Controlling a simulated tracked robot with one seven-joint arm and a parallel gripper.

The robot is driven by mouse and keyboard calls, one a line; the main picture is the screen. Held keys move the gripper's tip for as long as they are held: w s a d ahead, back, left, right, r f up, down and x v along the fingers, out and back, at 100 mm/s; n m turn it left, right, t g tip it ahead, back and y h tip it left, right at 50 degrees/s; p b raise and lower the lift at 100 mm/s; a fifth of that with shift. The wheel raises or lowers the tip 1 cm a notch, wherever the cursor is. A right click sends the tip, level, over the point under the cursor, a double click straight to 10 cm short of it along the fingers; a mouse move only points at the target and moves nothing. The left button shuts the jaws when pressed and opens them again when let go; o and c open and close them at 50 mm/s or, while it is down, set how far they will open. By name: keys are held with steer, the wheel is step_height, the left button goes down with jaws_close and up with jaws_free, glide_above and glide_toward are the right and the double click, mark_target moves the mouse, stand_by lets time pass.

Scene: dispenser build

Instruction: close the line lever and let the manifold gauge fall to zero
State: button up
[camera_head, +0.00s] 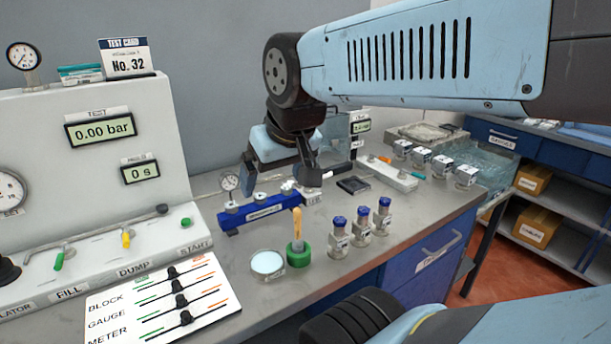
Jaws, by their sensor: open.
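A blue manifold block (250,217) with several white-topped fittings lies on the grey bench. A small round manifold gauge (229,182) stands at its left end; its needle is too small to read. My gripper (280,183) is open over the manifold, pointing down, with one finger near the gauge and the other near the block's right end. No contact is clear, and nothing shows between the fingers. The line lever cannot be made out for certain; the gripper partly covers the block's right end.
A white test panel (95,215) at left reads 0.00 bar and 0 s. In front of the manifold stand a round dish (267,263), a green holder (299,256) and blue-capped vials (361,227). A card with sliders (165,300) lies front left.

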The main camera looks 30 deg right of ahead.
steer(key=shift+w+d+r, duration=0.15)
steer(key=shift+w, duration=0.25)
steer(key=shift+c, duration=1.4)
steer(key=shift+g, duration=0.3)
steer(key=w+d, duration=0.1)
steer(key=w, duration=0.1)
steer(key=w+d, duration=0.1)
steer(key=w, duration=0.2)
steer(key=w+d+r, duration=0.1)
steer(key=w+d, duration=0.1)
steer(key=w, duration=0.1)
steer(key=shift+w+r, duration=0.1)
steer(key=c, duration=0.9)
steer(key=shift+g, duration=0.3)
steer(key=w+d, duration=0.6)
steer(key=w, duration=0.1)
steer(key=shift+f, duration=0.35)
jaws_close()
steer(key=w+d+f, duration=0.4)
steer(key=w+d, duration=0.1)
steer(key=d, duration=0.5)
steer(key=w+d+f, duration=0.4)
steer(key=w+d, duration=0.1)
steer(key=d, duration=0.5)
steer(key=shift+w+d+f, duration=0.2)
steer(key=shift+w+d, duration=0.1)
steer(key=shift+w, duration=0.05)
